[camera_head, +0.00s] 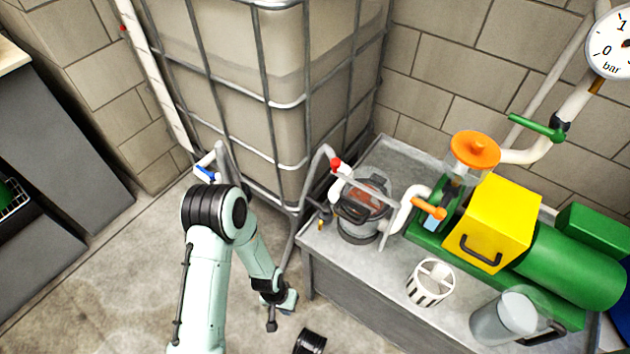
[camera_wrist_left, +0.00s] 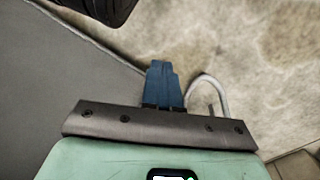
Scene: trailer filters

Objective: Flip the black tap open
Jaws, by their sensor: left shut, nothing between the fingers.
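A small dark tap (camera_head: 324,213) with a yellowish lower end sits at the left edge of the grey bench, beside the clear-bodied filter pot (camera_head: 362,208). It is too small to tell its lever position. My left gripper (camera_head: 291,300) is low in front of the bench's left corner, below the tap and apart from it. In the left wrist view its blue fingers (camera_wrist_left: 163,84) are together with nothing between them. No tap can be made out there.
The bench (camera_head: 345,288) carries a white basket (camera_head: 431,282), a clear cup (camera_head: 503,318) and a yellow-green pump (camera_head: 492,222). A caged tank (camera_head: 270,120) stands behind. A grey bent pipe (camera_wrist_left: 212,88) shows beside the fingers. Floor (camera_head: 115,285) is clear at left.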

